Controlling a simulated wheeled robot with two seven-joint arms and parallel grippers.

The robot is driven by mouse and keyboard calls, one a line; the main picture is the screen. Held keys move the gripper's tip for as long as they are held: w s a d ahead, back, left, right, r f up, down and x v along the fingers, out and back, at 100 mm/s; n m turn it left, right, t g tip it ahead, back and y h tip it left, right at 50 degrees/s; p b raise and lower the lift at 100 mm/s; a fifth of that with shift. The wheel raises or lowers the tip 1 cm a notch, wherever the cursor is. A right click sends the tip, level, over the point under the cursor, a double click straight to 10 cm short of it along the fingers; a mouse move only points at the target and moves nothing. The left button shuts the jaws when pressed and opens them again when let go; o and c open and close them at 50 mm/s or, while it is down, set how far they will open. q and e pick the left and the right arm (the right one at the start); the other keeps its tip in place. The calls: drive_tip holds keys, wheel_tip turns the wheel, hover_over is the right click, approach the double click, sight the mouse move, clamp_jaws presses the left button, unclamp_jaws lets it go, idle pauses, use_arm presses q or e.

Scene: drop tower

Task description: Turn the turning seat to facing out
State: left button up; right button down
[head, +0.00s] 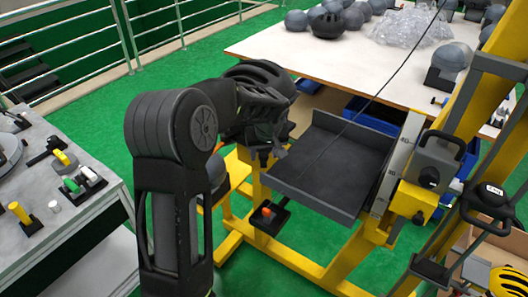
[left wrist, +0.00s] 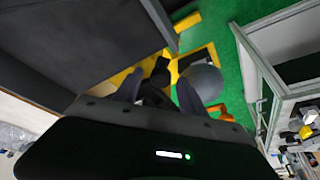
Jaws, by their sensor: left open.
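My left gripper (head: 271,153) hangs beside the left edge of the dark tray, above the yellow frame; its fingers are apart. In the left wrist view the fingers of the left gripper (left wrist: 158,90) point toward a black part (left wrist: 160,72) on a yellow frame, with nothing clearly held between them. A grey rounded object (left wrist: 200,82) is just beyond the right finger; in the head view a grey rounded object (head: 215,168) shows partly behind my arm, at a yellow bracket. I cannot tell for certain which part is the turning seat or which way it faces. My right gripper is not in view.
The dark tray (head: 330,160) juts from the yellow tower (head: 408,150). A black box with an orange knob (head: 265,212) is low on the frame. A white table (head: 290,48) stands behind, a grey bench (head: 60,200) at left. Green floor is open between.

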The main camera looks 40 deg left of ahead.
use_arm(q)
clamp_jaws()
idle(0.5)
idle(0.9)
